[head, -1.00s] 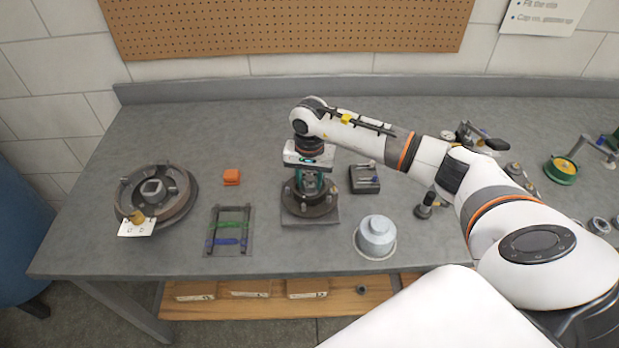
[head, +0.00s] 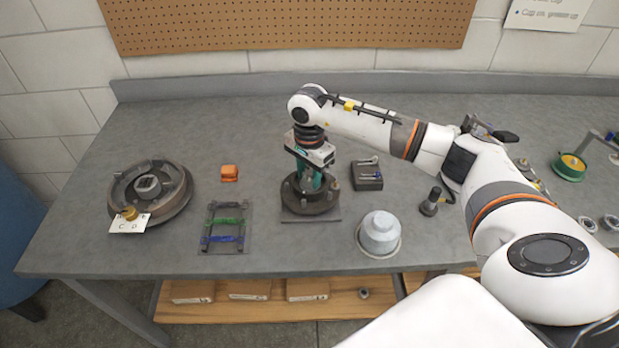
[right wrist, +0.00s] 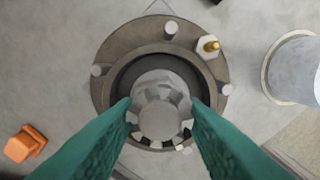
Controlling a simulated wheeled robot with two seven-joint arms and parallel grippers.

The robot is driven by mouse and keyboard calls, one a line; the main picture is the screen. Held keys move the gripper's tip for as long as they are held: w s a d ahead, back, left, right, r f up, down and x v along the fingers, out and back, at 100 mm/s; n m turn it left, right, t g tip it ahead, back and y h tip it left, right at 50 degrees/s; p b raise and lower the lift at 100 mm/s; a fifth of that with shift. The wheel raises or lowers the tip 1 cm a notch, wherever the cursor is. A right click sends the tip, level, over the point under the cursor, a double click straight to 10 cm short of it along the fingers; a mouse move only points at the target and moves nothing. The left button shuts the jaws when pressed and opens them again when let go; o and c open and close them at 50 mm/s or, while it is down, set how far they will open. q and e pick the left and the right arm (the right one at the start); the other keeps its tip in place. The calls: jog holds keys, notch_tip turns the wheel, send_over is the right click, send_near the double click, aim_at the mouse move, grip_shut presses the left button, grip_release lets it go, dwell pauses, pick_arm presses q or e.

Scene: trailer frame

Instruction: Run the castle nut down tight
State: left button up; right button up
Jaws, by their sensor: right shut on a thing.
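The castle nut (right wrist: 160,112) is a grey notched piece at the centre of a round dark hub (right wrist: 108,78) with several studs around its flange. In the right wrist view my right gripper (right wrist: 160,108) has its green fingers on either side of the nut, shut on it. In the head view the right gripper (head: 312,180) points down over the hub (head: 310,200), which stands on a square plate. The nut is hidden there by the fingers. Whether the nut is seated against the hub cannot be told. My left gripper is not in view.
A grey cap (head: 379,232) stands right of the hub, a dark tray (head: 367,174) behind it. Left are a rack with green and blue bars (head: 225,228), an orange block (head: 229,172) and a brake drum (head: 178,190) with a card (head: 130,225). A brass-tipped fitting (right wrist: 209,46) sits on a stud.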

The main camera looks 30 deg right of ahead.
jog(key=m+b, duration=0.1)
jog(key=m, duration=0.2)
jog(key=shift+w+m, duration=0.1)
jog(key=shift+m, duration=0.3)
jog(key=shift+m+b, duration=0.8)
jog(key=shift+m, duration=0.9)
jog(key=shift+r, duration=0.1)
jog(key=o, duration=0.7)
notch_tip(320, 180, up, 12)
jog(key=shift+b, duration=1.05)
